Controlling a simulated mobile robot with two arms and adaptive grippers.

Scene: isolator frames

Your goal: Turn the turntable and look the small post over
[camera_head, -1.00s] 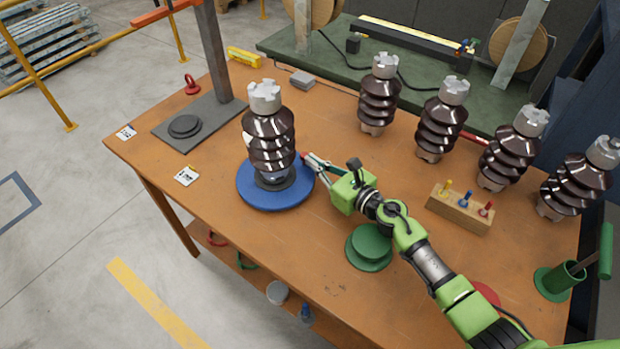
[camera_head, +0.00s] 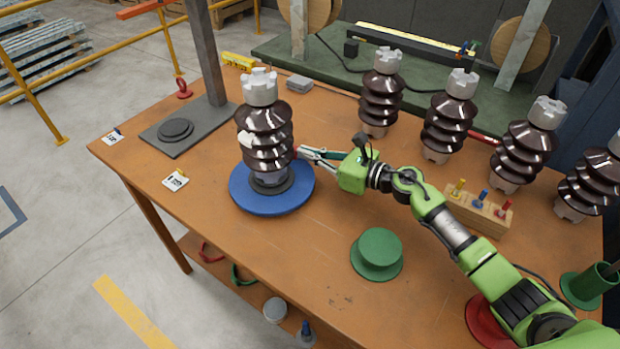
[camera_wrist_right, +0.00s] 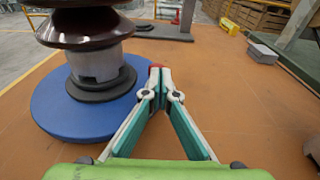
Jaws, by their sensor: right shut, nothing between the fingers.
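A dark brown ribbed post (camera_head: 266,138) with a grey castellated cap stands upright on the blue turntable (camera_head: 242,200) at the left of the table. A pale label or patch shows on the left of its ribs. My right gripper (camera_head: 299,151) is shut and empty at the right side of the post, low by its lower ribs. I cannot tell whether the fingertips touch anything. My left gripper is not in view.
Several similar posts stand at the table's back right, one of them here (camera_head: 449,115). A wooden block with coloured pegs (camera_head: 476,213), a green spool (camera_head: 377,254) and a grey stand (camera_head: 175,130) share the table (camera_head: 300,285). The front middle is mostly clear.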

